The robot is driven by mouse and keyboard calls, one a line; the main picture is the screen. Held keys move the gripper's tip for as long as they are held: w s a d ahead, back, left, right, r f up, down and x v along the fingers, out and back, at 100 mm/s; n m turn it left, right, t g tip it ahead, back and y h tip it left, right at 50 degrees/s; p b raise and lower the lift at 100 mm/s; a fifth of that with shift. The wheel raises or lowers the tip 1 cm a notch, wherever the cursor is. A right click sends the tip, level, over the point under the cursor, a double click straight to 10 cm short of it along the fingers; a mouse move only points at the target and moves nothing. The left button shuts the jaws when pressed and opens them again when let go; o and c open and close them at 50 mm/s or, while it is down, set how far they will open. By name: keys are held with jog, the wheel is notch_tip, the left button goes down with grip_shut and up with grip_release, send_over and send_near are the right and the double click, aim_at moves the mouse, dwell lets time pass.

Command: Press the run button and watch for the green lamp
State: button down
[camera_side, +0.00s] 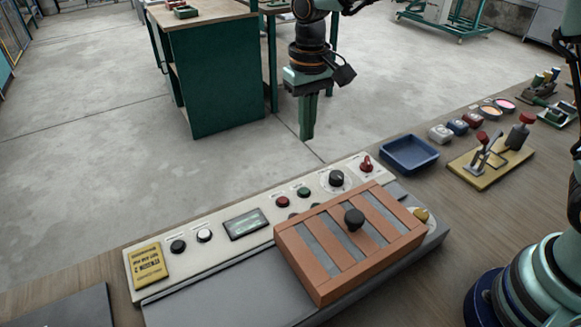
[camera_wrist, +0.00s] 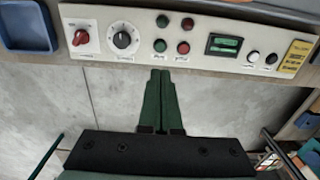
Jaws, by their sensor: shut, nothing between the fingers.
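The control panel (camera_side: 262,214) is a pale strip along the bench edge. It carries a black button (camera_side: 178,246), a white button (camera_side: 204,236), a small green display (camera_side: 246,224), and red (camera_side: 282,201) and green (camera_side: 303,192) round fittings. The wrist view shows two green (camera_wrist: 160,45) and two red (camera_wrist: 183,47) fittings in a square; none looks clearly lit. Which are buttons or lamps, and which is run, I cannot tell; the labels are unreadable. My gripper (camera_side: 307,136) is shut and empty, pointing down beyond the panel's far edge, apart from it. In the wrist view its fingertips (camera_wrist: 160,72) appear just below the fittings.
An orange slatted cover (camera_side: 290,247) with a black knob sits close in front of the fittings. A black dial (camera_side: 336,178) and red switch (camera_side: 366,164) are on the panel's right. A blue tray (camera_side: 409,153) and a yellow-based clamp (camera_side: 462,166) stand further right.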

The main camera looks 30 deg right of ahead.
aim_at(305, 191)
dwell(0.3)
notch_tip(305, 191, down, 14)
jog(key=shift+f, duration=0.1)
dwell(0.5)
jog(key=shift+s+f, duration=0.1)
jog(key=shift+f, duration=0.9)
notch_tip(305, 191, up, 15)
jog(key=shift+w, duration=0.4)
